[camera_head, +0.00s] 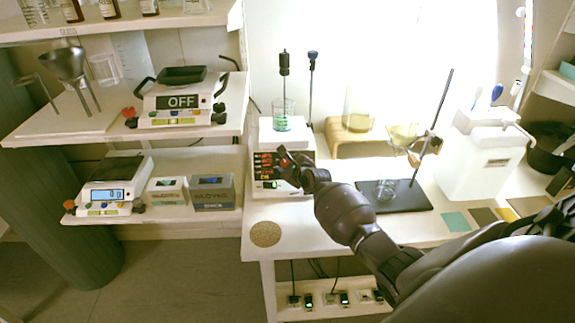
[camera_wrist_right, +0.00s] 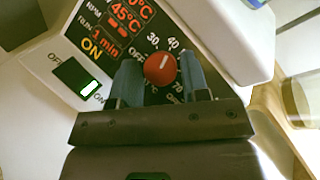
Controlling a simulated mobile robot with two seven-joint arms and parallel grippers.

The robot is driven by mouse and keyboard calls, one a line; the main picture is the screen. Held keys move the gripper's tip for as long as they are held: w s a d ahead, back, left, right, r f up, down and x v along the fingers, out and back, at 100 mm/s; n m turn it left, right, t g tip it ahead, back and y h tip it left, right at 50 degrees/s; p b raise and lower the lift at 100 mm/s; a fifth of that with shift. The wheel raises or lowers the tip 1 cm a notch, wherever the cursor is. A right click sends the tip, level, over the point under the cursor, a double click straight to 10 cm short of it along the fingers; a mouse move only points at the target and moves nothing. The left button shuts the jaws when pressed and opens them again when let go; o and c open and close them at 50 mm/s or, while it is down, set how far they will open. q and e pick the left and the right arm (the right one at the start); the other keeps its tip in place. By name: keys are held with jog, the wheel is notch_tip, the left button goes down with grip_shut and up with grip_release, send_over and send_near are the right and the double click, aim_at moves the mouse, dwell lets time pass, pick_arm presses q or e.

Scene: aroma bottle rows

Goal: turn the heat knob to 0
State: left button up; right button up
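The hotplate stirrer (camera_head: 295,138) stands on the white bench in the head view, a beaker (camera_head: 283,122) on its top. In the right wrist view its front panel (camera_wrist_right: 95,20) is tilted; the display reads 45°C, 1 min and ON. The red heat knob (camera_wrist_right: 159,69) has a white pointer aimed roughly between 30 and 40 on the dial. In the head view the right gripper (camera_head: 287,165) covers part of the panel. My left gripper is out of view.
A lit green switch (camera_wrist_right: 90,88) sits beside the panel. A dark stand base (camera_head: 410,197) with a clamp rod is right of the stirrer. A round cork-coloured mat (camera_head: 265,234) lies on the bench front. Shelves with balances (camera_head: 105,190) stand at left.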

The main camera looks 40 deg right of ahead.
jog(key=c, duration=0.5)
jog(key=shift+c, duration=0.2)
jog(key=n+y, duration=0.1)
jog(key=n, duration=0.1)
jog(key=n+g, duration=0.1)
jog(key=n, duration=0.1)
jog(key=shift+d+r+g+y, duration=0.2)
jog(key=shift+g+y, duration=0.1)
jog(key=shift+y, duration=0.1)
jog(key=n+g+p, duration=0.1)
jog(key=n, duration=0.2)
jog(key=shift+w+r+y, duration=0.1)
jog(key=shift+y, duration=0.3)
jog(key=shift+n+g+p, duration=0.35)
jog(key=shift+n+g, duration=0.35)
jog(key=shift+n, duration=0.1)
jog(key=n+g+p, duration=0.1)
jog(key=n, duration=0.1)
jog(key=shift+w+r+n+y, duration=0.1)
jog(key=shift+n+y, duration=0.2)
jog(key=shift+n+g+p, duration=0.3)
jog(key=shift+n+g, duration=0.3)
jog(key=shift+n, duration=0.1)
jog(key=shift+a+n+g+p, duration=0.1)
jog(key=shift+n+g+p, duration=0.35)
jog(key=shift+n+g, duration=0.6)
jog(key=shift+n+h, duration=0.35)
jog(key=shift+h, duration=0.05)
